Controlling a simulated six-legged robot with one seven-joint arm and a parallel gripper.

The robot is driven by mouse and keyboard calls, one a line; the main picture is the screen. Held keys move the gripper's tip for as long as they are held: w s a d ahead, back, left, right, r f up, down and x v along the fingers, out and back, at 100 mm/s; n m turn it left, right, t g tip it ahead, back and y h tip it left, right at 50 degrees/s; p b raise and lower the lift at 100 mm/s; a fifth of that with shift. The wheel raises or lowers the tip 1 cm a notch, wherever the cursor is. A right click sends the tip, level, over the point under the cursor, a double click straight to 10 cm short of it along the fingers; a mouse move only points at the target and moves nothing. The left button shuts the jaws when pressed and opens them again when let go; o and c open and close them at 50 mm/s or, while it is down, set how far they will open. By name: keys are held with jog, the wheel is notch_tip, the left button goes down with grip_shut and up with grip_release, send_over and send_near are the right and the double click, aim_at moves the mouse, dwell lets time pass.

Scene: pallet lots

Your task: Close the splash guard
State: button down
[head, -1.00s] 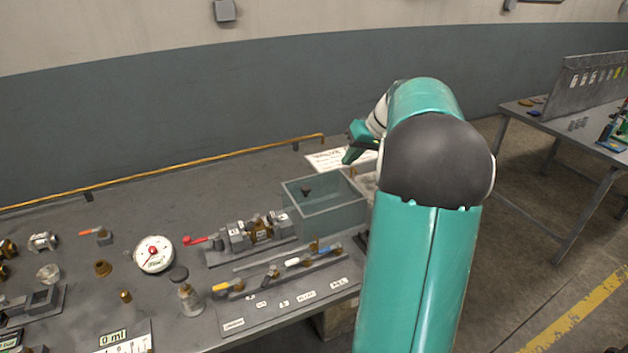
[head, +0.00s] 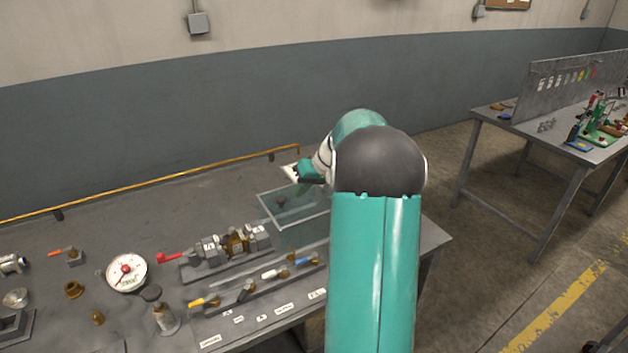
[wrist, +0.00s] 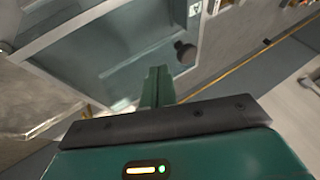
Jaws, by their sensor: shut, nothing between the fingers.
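A clear, teal-tinted box-shaped guard with a pale frame (head: 274,221) stands toward the right end of the workbench; I take it to be the splash guard. Its tinted panel (wrist: 100,50) fills the upper left of the wrist view, with a round dark knob (wrist: 187,52) near the fingers. I cannot tell how far the guard stands open. My gripper (head: 302,186) is at the guard's back rim, partly hidden by my arm. In the wrist view its teal fingers (wrist: 157,80) are shut and empty, overlapping the panel; contact is unclear.
A valve assembly with a red handle (head: 171,258) stands left of the guard. A rail with coloured handles (head: 272,274) lies in front. A round gauge (head: 126,272) and small fittings are farther left. A yellow rail (head: 180,174) runs along the back edge. Another table (head: 545,145) stands right.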

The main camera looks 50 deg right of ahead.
jog(key=shift+w+a+f, duration=0.1)
jog(key=shift+w+a, duration=0.1)
jog(key=shift+a, duration=0.3)
jog(key=shift+w+a+f, duration=0.1)
jog(key=shift+w+a, duration=0.1)
jog(key=shift+a, duration=0.25)
jog(key=shift+r, duration=0.1)
jog(key=shift+a, duration=0.2)
jog(key=w+a, duration=0.2)
jog(key=a, duration=0.4)
jog(key=w+a, duration=0.2)
jog(key=a, duration=0.5)
jog(key=w+a, duration=0.1)
jog(key=a, duration=0.5)
jog(key=shift+w+a, duration=0.4)
jog(key=shift+a, duration=0.15)
